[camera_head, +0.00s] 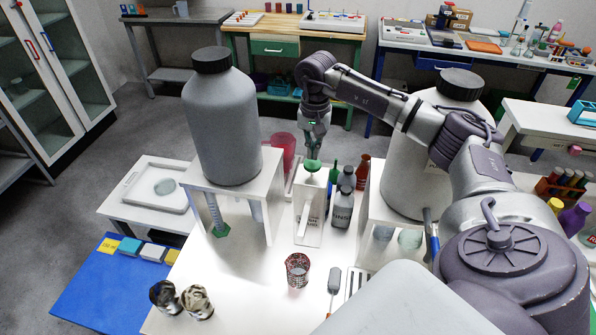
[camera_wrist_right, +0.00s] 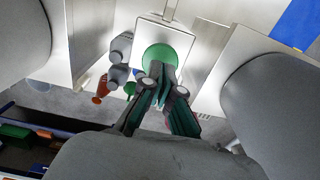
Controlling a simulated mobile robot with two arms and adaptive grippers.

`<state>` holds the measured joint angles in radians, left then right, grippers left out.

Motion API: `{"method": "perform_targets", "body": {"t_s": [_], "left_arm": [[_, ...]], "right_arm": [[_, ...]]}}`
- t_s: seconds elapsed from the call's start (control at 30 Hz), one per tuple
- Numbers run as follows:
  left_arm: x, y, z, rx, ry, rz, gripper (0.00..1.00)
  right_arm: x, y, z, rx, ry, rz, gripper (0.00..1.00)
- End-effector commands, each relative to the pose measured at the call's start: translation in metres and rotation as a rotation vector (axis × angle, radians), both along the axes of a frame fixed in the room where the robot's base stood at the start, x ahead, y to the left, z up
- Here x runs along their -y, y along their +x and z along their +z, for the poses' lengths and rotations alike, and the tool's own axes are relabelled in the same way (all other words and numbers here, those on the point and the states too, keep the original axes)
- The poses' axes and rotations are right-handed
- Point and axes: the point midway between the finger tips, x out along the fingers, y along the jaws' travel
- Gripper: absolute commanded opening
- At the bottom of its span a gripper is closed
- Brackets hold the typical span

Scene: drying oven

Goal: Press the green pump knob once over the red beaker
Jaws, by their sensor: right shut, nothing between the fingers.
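The green pump knob (camera_head: 313,165) sits on top of a white dispenser box (camera_head: 308,229) in the middle of the white table. In the right wrist view, the knob (camera_wrist_right: 160,55) is a round green disc. My right gripper (camera_head: 314,154) points down right over the knob, its fingers together and empty; its tips (camera_wrist_right: 163,68) overlap the knob's edge in the wrist view. I cannot tell whether they touch it. A clear beaker with red markings (camera_head: 297,270) stands in front of the dispenser, near its spout. My left gripper is not in view.
Large grey bottles stand on white stands left (camera_head: 222,125) and right (camera_head: 405,165) of the dispenser. Small dark bottles (camera_head: 343,207) stand close on its right. A red translucent vessel (camera_head: 283,150) is behind. Glass pieces (camera_head: 197,301) stand at the front left.

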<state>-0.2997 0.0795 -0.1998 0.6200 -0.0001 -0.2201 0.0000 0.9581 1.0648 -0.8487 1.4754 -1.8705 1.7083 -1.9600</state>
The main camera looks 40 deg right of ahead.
Motion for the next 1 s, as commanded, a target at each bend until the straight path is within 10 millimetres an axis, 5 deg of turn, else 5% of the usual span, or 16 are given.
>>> {"method": "perform_targets", "body": {"t_s": [0.47,1.0], "left_arm": [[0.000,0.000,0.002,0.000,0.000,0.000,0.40],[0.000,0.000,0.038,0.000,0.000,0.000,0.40]], "right_arm": [[0.000,0.000,0.003,0.001,0.000,0.000,0.00],[0.000,0.000,0.056,0.002,-0.001,0.000,0.00]]}}
